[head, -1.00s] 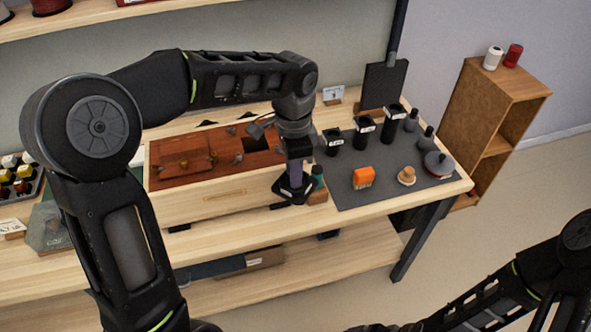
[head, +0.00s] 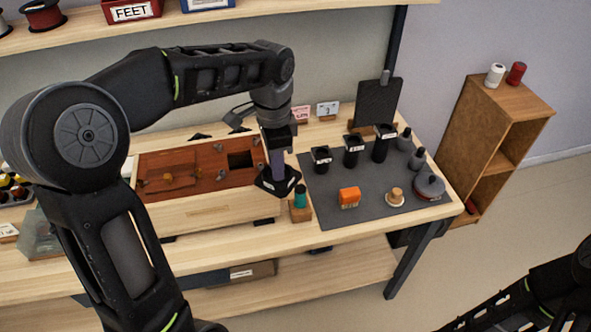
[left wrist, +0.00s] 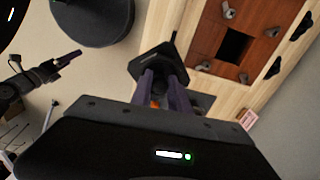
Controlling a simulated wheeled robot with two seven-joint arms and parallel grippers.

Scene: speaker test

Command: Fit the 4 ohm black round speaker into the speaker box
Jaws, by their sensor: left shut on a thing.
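The speaker box (head: 215,212) is a pale wooden box on the bench, with a reddish-brown top panel (head: 208,178) and a dark square opening (head: 240,160) near its right end. My left gripper (head: 277,170) points down and is shut on a black speaker part (head: 278,182), held near the box's front right corner, right of the opening. In the left wrist view this part (left wrist: 142,67) shows a square-cornered black flange between the purple fingers (left wrist: 165,90); no ohm label is readable. The opening (left wrist: 234,46) also shows there. My right gripper (left wrist: 68,58) shows small at the left; its jaws are unclear.
A grey mat (head: 330,205) right of the box bears several labelled black cups (head: 352,150), an orange block (head: 349,197) and a dark round piece (head: 430,186). A teal-topped item (head: 300,198) stands close by the held part. A shelf (head: 330,12) spans the back.

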